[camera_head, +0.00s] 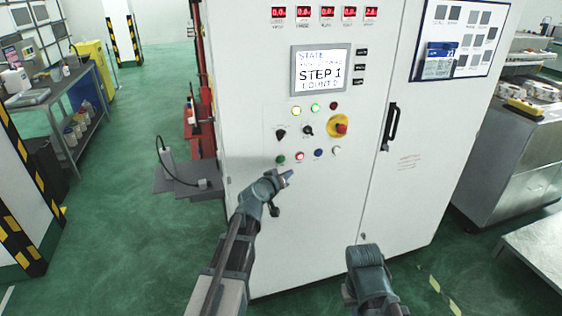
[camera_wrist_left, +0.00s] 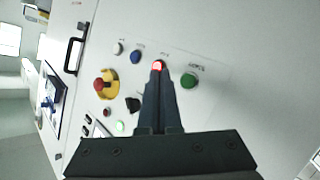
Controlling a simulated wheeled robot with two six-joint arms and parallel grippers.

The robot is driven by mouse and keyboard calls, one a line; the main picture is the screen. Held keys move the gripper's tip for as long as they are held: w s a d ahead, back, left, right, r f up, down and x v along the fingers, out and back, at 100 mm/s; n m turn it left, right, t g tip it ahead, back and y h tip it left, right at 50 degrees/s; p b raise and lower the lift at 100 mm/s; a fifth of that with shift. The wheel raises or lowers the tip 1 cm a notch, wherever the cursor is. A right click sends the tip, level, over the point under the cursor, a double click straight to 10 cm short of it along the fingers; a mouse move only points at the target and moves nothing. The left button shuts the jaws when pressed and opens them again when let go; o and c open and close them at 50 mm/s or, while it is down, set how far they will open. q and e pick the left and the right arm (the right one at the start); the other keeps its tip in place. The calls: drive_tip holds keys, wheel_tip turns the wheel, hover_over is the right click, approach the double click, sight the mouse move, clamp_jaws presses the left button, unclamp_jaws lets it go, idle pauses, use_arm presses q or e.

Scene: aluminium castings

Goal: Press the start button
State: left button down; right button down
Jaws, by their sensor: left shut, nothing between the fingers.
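The white control cabinet (camera_head: 330,210) carries a lower row of buttons: green (camera_head: 281,159), lit red (camera_head: 299,156), blue (camera_head: 318,153) and white (camera_head: 337,150). The labels are too small to read, so I cannot tell from text which is the start button. My left gripper (camera_head: 288,174) is shut and empty, just below the row. In the left wrist view, its fingertips (camera_wrist_left: 159,70) overlap the lit red button (camera_wrist_left: 157,65), with the green button (camera_wrist_left: 190,80) just right of them. I cannot tell whether they touch the panel. My right arm shows at the lower right, its fingers hidden.
Above the row are dark selector knobs (camera_head: 308,131), a red emergency stop on yellow (camera_head: 341,127) and a screen (camera_head: 320,70) reading STEP 1. A black door handle (camera_head: 391,122) sticks out at the right. A metal bench (camera_head: 515,160) stands further right.

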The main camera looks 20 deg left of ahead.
sight(281, 160)
use_arm(q)
drive_tip(key=shift+w+a, duration=0.5)
drive_tip(key=shift+w, duration=0.3)
drive_tip(key=shift+w+a, duration=0.55)
drive_tip(key=shift+w, duration=0.2)
drive_tip(key=shift+w+a, duration=0.5)
drive_tip(key=shift+w, duration=0.3)
idle(0.3)
drive_tip(key=shift+w+a, duration=0.25)
drive_tip(key=shift+w, duration=0.1)
